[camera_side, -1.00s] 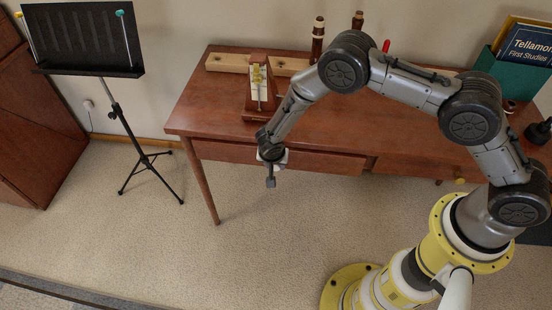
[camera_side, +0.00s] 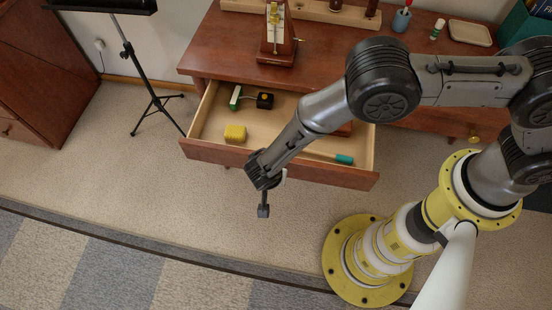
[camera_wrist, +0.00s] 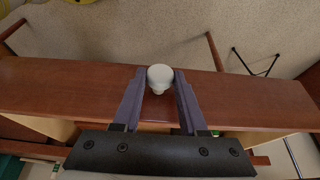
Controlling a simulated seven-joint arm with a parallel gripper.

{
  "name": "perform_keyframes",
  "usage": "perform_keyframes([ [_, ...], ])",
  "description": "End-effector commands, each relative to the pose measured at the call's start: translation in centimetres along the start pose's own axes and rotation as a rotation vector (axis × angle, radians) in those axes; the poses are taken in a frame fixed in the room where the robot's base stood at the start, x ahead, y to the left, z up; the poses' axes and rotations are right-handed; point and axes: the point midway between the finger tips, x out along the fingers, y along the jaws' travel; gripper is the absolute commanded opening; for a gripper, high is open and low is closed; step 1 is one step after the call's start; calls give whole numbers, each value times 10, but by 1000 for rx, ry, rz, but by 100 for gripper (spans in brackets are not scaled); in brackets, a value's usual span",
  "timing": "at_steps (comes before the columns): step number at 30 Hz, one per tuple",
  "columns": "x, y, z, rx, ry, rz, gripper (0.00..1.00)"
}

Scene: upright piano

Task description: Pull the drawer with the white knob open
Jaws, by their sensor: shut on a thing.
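In the wrist view the white knob (camera_wrist: 160,77) sits between the fingertips of my gripper (camera_wrist: 158,80), which is shut on it. The knob is on the reddish-brown drawer front (camera_wrist: 60,90). In the side view the drawer (camera_side: 210,152) stands well out from the desk, with its pale wooden inside showing. The end of my arm is at the middle of the drawer front there. It hides the grip, so I cannot make out the knob in that view.
The drawer holds a yellow block (camera_side: 235,133), a black box (camera_side: 265,100), a green-and-white item (camera_side: 235,97) and a teal-ended item (camera_side: 344,159). A metronome (camera_side: 278,40) stands on the desk (camera_side: 225,50). A music stand (camera_side: 125,50) is left. Carpet in front is clear.

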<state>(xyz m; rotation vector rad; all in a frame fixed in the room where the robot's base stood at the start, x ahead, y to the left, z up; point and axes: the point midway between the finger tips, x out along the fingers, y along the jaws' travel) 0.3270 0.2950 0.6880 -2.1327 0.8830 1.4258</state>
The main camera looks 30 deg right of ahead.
Motion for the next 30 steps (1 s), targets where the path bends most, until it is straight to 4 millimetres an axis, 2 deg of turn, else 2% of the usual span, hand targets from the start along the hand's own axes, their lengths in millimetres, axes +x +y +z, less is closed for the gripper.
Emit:
perform_keyframes([
  [6, -5, 1, 12, 1, 2, 3, 0],
  [17, -5, 1, 12, 1, 2, 3, 0],
  [18, -5, 1, 12, 1, 2, 3, 44],
  [22, -5, 1, 12, 1, 1, 2, 67],
  [23, -5, 0, 12, 1, 1, 2, 70],
  [30, -5, 0, 12, 1, 1, 1, 70],
])
